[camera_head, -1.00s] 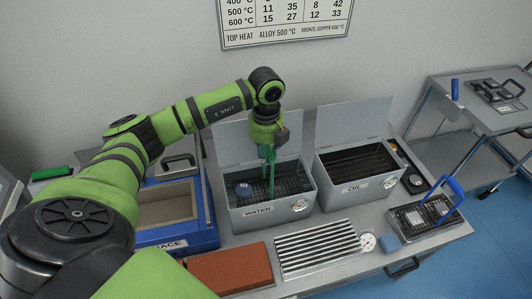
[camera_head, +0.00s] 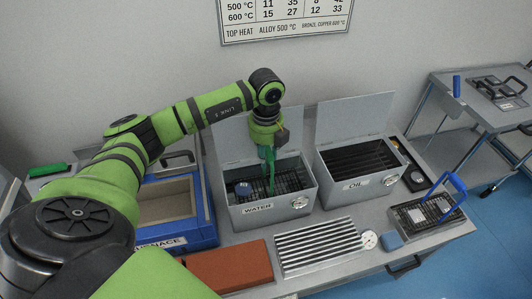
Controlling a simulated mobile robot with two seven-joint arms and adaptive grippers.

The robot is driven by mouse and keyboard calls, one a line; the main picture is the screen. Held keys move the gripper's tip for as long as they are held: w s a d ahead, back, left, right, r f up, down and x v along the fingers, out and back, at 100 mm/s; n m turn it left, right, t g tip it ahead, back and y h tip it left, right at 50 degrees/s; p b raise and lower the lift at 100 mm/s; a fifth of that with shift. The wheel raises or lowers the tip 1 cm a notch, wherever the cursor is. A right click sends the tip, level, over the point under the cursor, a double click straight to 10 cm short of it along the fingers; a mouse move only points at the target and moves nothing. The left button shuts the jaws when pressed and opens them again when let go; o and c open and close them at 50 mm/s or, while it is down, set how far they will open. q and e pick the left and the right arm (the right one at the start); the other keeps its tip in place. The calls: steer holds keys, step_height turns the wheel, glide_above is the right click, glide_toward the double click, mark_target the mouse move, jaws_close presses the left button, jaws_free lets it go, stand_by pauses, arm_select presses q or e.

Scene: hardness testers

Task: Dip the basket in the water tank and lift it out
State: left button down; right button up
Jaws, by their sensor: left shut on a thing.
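The water tank (camera_head: 257,209) is a grey metal box with its lid raised at the back and a round dial on its front. My left gripper (camera_head: 267,151) is above the tank, pointing down, shut on the upright green handle of the basket (camera_head: 285,182). The dark mesh basket sits down inside the tank, with a blue round piece (camera_head: 243,189) at its left. The tank wall hides the basket's bottom, and I cannot make out the water surface. My right gripper is out of view.
The oil tank (camera_head: 355,185), lid raised, stands close on the right. The blue furnace (camera_head: 205,233) is close on the left. In front lie a red-brown block (camera_head: 230,266) and a ribbed metal rack (camera_head: 316,247). Another basket with a blue handle (camera_head: 457,184) stands at the right.

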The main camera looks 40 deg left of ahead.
arm_select(q)
steer(key=shift+r, duration=0.25)
steer(key=shift+r+p, duration=0.7)
steer(key=shift+r, duration=0.05)
steer(key=shift+f, duration=0.2)
steer(key=shift+f+b, duration=0.7)
steer(key=shift+f, duration=0.1)
steer(key=shift+r, duration=0.1)
step_height(320, 180, up, 12)
steer(key=p, duration=0.8)
steer(key=shift+f, duration=0.25)
stand_by(0.7)
